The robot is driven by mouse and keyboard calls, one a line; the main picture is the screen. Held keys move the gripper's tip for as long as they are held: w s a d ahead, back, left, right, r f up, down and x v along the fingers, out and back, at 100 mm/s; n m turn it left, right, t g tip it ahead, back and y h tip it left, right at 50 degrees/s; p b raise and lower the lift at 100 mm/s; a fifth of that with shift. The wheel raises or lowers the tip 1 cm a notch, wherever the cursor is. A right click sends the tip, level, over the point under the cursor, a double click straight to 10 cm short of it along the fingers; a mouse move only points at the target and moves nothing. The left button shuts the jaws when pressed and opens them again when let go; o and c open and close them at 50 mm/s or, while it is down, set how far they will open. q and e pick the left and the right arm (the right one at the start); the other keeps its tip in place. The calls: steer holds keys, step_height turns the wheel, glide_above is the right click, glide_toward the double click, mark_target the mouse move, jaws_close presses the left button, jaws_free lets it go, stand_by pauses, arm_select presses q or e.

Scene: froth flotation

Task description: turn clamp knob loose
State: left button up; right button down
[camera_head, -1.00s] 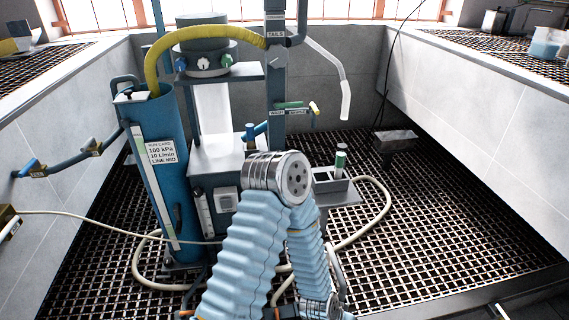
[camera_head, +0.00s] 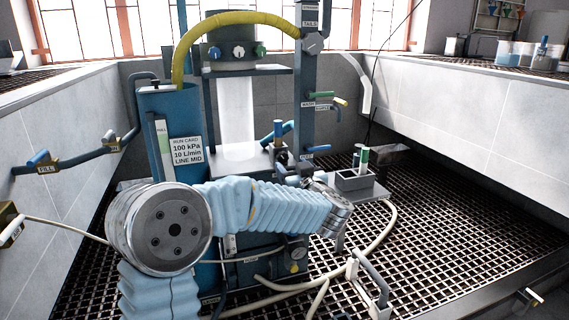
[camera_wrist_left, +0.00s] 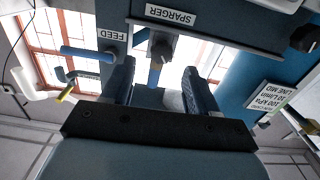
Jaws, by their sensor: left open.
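A round grey knob (camera_head: 313,42) sits on the blue column below the TAILS label; I cannot tell for certain that it is the clamp knob. My left gripper (camera_head: 288,170) is small and partly hidden in the head view, at the front of the rig well below that knob. In the left wrist view, which is upside down, my left gripper (camera_wrist_left: 160,88) is open and empty. A dark valve hub with a blue lever (camera_wrist_left: 158,58) shows between and beyond its fingers, near the SPARGER label (camera_wrist_left: 170,15). My right gripper is out of view.
A blue cylinder with a run card (camera_head: 188,150) stands left of the rig. A FEED lever (camera_wrist_left: 85,54) is beside the fingers. A yellow hose (camera_head: 235,18) arches over the top. A small grey holder (camera_head: 355,182) stands at right. Pale hoses cross the grated floor.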

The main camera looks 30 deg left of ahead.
mark_target(283, 158)
arm_select(q)
steer(key=x, duration=0.6)
steer(key=shift+s+a, duration=0.15)
steer(key=c, duration=1)
steer(key=n+b, duration=0.1)
steer(key=n, duration=0.3)
steer(key=shift+f, duration=0.1)
steer(key=shift+c, duration=0.2)
steer(key=shift+n, duration=0.9)
